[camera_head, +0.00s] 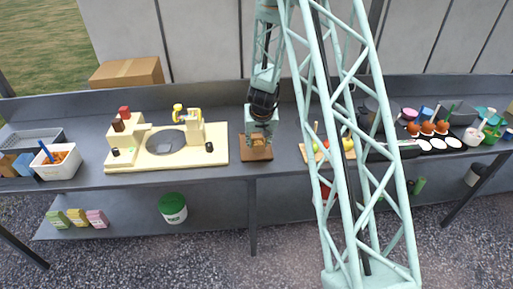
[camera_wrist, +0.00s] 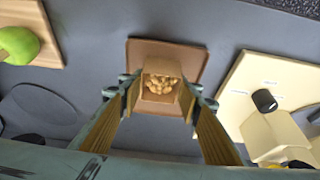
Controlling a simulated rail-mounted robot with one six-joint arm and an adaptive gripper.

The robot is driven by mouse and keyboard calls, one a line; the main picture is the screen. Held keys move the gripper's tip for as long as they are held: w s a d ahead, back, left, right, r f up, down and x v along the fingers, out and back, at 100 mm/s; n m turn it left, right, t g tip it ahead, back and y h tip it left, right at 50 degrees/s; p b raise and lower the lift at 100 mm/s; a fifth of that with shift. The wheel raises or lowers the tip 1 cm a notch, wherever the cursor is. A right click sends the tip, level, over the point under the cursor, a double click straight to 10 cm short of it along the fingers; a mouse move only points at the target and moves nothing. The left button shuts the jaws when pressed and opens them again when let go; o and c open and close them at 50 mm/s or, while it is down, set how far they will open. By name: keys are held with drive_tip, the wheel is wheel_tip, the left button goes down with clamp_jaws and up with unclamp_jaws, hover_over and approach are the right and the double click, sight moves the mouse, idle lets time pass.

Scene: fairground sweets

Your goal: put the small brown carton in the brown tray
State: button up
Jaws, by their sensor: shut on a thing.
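The small brown carton (camera_wrist: 161,97) is open at the top and filled with light brown pieces. It sits between the fingers of my gripper (camera_wrist: 160,88), which is shut on it. The brown tray (camera_wrist: 190,54) is square and lies directly behind the carton in the wrist view, its rim showing around it. In the head view my gripper (camera_head: 259,136) points down over the brown tray (camera_head: 257,154), and the carton is mostly hidden there. I cannot tell whether the carton touches the tray floor.
A cream machine (camera_head: 218,155) with knobs stands close left of the tray in the head view. A wooden board (camera_head: 310,155) with fruit lies to its right. A white tub (camera_head: 60,165) is at the far left, and toffee apples (camera_head: 427,128) are at the right.

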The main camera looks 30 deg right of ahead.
sight(257, 147)
idle(0.3)
drive_tip(key=shift+w+a+p, duration=0.3)
drive_tip(key=shift+w+p, duration=0.05)
drive_tip(key=shift+p, duration=0.1)
drive_tip(key=shift+f+b, duration=1.65)
drive_tip(key=shift+f, duration=0.15)
drive_tip(key=shift+f, duration=0.1)
drive_tip(key=o, duration=0.7)
drive_tip(key=shift+o, duration=0.2)
drive_tip(key=shift+p+v, duration=0.35)
drive_tip(key=shift+v, duration=0.4)
drive_tip(key=p+v, duration=0.5)
drive_tip(key=v, duration=0.5)
drive_tip(key=shift+r, duration=0.35)
